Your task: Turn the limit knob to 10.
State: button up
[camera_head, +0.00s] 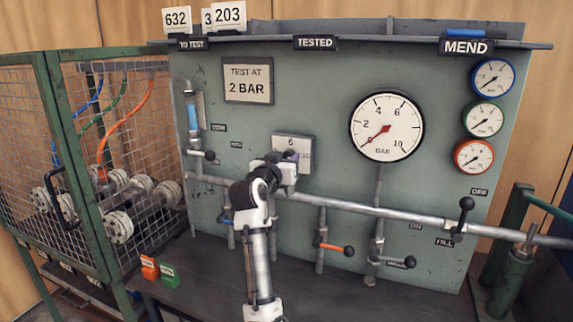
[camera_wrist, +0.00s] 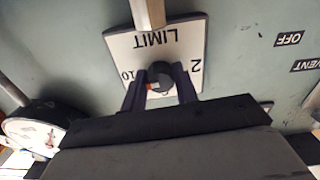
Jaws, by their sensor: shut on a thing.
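The limit knob (camera_wrist: 161,77) is a small dark knob on a white plate (camera_wrist: 178,42) marked LIMIT, with 10, 2 and 6 around it. The wrist view shows this upside down. The knob's red mark lies on its left side, the side of the 10; the exact reading is hard to tell. My gripper (camera_wrist: 160,88) is shut on the knob, with one dark finger at each side. In the head view the plate (camera_head: 298,146) shows its 6 above my gripper (camera_head: 284,172), which hides the knob.
A horizontal pipe (camera_head: 410,215) crosses the panel behind my arm. An orange-handled valve (camera_head: 335,248) and black levers stand to the right. A large gauge (camera_head: 386,126) reads near zero. A wire cage (camera_head: 100,160) stands at the left.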

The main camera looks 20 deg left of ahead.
jog(key=shift+f+m, duration=0.1)
jog(key=shift+m, duration=0.4)
jog(key=o, duration=1)
jog(key=shift+c, duration=0.2)
jog(key=s+b, duration=0.2)
jog(key=s, duration=1.2)
jog(key=shift+a, duration=0.2)
jog(key=shift+w, duration=0.1)
